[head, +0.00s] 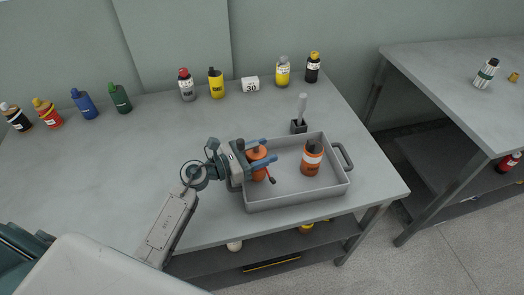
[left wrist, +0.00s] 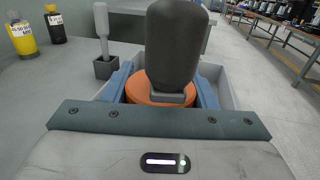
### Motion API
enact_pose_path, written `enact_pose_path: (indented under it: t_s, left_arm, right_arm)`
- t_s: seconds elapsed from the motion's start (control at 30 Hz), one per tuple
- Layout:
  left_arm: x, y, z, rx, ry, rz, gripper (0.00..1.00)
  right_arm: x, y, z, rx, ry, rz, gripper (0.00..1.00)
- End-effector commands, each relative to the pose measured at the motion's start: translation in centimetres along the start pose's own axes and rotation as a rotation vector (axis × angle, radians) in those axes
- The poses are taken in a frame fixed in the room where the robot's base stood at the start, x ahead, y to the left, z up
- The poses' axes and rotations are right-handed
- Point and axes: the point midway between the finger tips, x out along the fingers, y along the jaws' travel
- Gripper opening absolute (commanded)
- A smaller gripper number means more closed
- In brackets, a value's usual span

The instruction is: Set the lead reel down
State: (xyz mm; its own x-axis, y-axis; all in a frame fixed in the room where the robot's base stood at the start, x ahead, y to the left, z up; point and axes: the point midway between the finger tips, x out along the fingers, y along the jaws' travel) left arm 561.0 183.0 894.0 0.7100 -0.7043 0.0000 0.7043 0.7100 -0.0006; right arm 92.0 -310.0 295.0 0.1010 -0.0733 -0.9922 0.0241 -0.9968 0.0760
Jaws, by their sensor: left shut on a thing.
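My left gripper (head: 262,158) is shut on the orange reel (head: 257,172), with a blue finger on either side of it. The reel is at the left end of the grey tray (head: 300,198); I cannot tell whether it touches the tray floor. In the left wrist view the reel (left wrist: 150,90) sits between the blue fingers. A large dark grey grip-like part rises in front of it and hides much of it. My right gripper is not in view.
An orange labelled container (head: 311,160) with a dark top stands in the tray's right half. A grey-handled tool stands in a black holder (head: 299,127) behind the tray. The bench's left middle is clear.

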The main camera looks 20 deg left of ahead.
Motion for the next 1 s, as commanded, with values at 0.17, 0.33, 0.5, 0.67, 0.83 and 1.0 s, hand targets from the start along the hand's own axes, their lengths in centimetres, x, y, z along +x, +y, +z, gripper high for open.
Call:
enact_pose_path:
  t_s: [0.17, 0.33, 0.5, 0.67, 0.83, 1.0]
  left_arm:
    - [0.0, 0.0, -0.6, 0.000, -0.001, 0.000, 0.25]
    - [0.0, 0.0, -0.5, 0.000, 0.000, 0.000, 0.66]
    - [0.0, 0.0, -0.5, 0.000, 0.000, 0.000, 0.74]
    - [0.0, 0.0, -0.4, 0.000, 0.000, 0.000, 0.74]
    - [0.0, 0.0, 0.8, 0.001, -0.001, 0.000, 0.74]
    - [-2.3, 0.0, 0.2, 0.004, 0.005, -0.001, 0.74]
  right_arm:
    - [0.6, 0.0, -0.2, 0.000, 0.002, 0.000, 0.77]
    - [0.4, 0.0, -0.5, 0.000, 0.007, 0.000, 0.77]
    - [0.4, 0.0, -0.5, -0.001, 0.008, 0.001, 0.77]
    - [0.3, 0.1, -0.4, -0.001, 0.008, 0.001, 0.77]
    - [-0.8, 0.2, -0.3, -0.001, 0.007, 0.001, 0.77]
    - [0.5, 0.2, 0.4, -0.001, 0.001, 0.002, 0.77]
